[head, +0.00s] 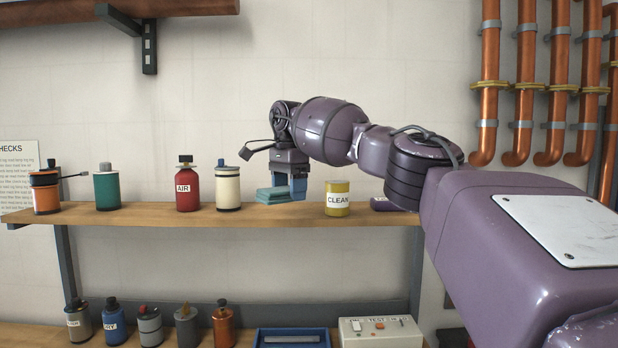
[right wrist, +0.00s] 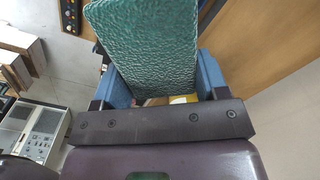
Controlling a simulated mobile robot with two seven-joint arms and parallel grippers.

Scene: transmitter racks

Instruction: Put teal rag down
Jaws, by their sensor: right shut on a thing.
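The teal rag (head: 273,195) is a small folded cloth at the upper shelf (head: 245,215), between the cream bottle and the yellow can. My right gripper (head: 290,190) is shut on it, with its blue fingers pointing down. The rag is at about the height of the shelf top; I cannot tell whether it touches the board. In the right wrist view the rag (right wrist: 145,45) fills the space between the blue fingers (right wrist: 160,85). My left gripper is not in view.
A cream bottle (head: 228,188) stands left of the rag, and a yellow can marked CLEAN (head: 338,200) stands to the right. A red AIR bottle (head: 188,190) and a green bottle (head: 107,188) are further left. A blue tray (head: 262,340) sits on the lower shelf.

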